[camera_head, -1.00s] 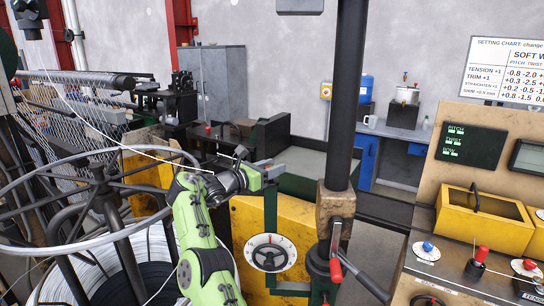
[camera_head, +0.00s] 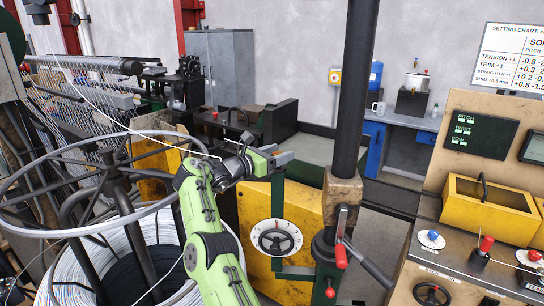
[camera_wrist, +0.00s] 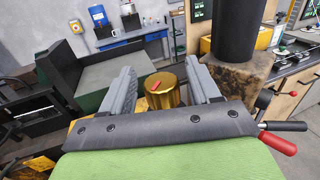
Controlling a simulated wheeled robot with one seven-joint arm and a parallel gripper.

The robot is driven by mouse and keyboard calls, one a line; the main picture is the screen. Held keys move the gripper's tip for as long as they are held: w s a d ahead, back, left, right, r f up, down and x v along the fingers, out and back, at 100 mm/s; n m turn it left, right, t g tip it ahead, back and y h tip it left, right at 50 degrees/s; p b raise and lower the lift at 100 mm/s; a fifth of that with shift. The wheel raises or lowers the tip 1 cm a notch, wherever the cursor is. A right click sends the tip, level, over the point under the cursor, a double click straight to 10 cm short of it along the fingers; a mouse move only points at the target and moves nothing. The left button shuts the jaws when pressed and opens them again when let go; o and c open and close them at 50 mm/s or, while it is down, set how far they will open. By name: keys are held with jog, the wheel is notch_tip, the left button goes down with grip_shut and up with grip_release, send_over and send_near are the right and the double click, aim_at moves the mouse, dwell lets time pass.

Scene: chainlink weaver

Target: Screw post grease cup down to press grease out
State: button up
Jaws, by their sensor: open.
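A brass grease cup (camera_wrist: 161,97) with a small red mark on its top shows in the wrist view, near the dark post (camera_wrist: 236,42). My gripper (camera_wrist: 161,66) is open, with one grey finger to the left of the cup and one to the right. A gap shows between the cup and each finger. The cup's lower part is hidden behind the gripper's dark body. In the head view, my gripper (camera_head: 282,159) is left of the tall post (camera_head: 355,85), above the yellow housing; I cannot make out the cup there.
Levers with red knobs (camera_head: 341,256) stick out from the post's clamp. A dial (camera_head: 276,238) is below my gripper. A wire reel (camera_head: 100,260) stands at left, and a control console (camera_head: 470,245) with a yellow box (camera_head: 490,212) at right.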

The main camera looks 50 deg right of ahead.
jog(key=b+v, duration=0.5)
jog(key=v, duration=1.1)
jog(key=shift+b, duration=0.3)
